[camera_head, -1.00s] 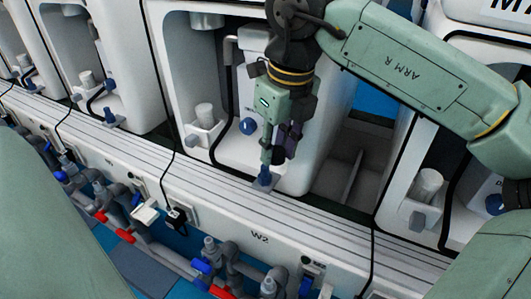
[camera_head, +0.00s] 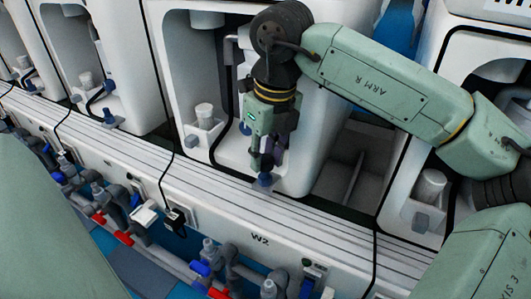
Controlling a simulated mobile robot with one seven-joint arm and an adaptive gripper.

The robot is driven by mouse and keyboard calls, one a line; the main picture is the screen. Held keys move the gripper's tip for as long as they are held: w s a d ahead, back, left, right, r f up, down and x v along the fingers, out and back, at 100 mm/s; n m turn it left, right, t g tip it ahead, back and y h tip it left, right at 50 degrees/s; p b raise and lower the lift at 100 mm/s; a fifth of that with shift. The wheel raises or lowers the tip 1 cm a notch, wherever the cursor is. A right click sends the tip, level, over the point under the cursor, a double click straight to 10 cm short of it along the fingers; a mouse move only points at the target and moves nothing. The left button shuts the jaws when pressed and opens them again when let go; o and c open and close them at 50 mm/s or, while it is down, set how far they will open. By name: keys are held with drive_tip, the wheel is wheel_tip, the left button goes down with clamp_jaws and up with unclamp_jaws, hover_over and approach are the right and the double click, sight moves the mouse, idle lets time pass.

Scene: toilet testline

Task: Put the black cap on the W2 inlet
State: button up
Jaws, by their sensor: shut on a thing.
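My gripper (camera_head: 264,170) points straight down over the ledge in front of the middle white bay. It is shut on a small cap (camera_head: 265,180) that looks dark blue-black here, low over a small grey square base on the ledge. The fingers hide part of the cap, and I cannot tell whether it touches the base. The W2 label (camera_head: 260,238) is on the white front panel below. Grey upright pipe fittings (camera_head: 209,246) with blue and red valve handles stand below and left of the label. I cannot tell which one is the W2 inlet.
The striped ledge (camera_head: 320,208) runs diagonally in front of the white bays. A white cup (camera_head: 204,112) stands in the bay left of my gripper. Black cables hang over the ledge on both sides. A black plug (camera_head: 175,218) sits on the panel left of W2.

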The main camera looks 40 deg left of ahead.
sight(269, 162)
drive_tip(key=shift+f, duration=0.4)
drive_tip(key=o, duration=0.8)
drive_tip(key=shift+r, duration=0.1)
drive_tip(key=r, duration=0.2)
drive_tip(key=r+p, duration=0.1)
drive_tip(key=r, duration=0.2)
drive_tip(key=d+r+p, duration=0.1)
drive_tip(key=r, duration=0.2)
drive_tip(key=shift+d+r, duration=0.1)
drive_tip(key=shift+r, duration=0.15)
drive_tip(key=shift+s, duration=0.15)
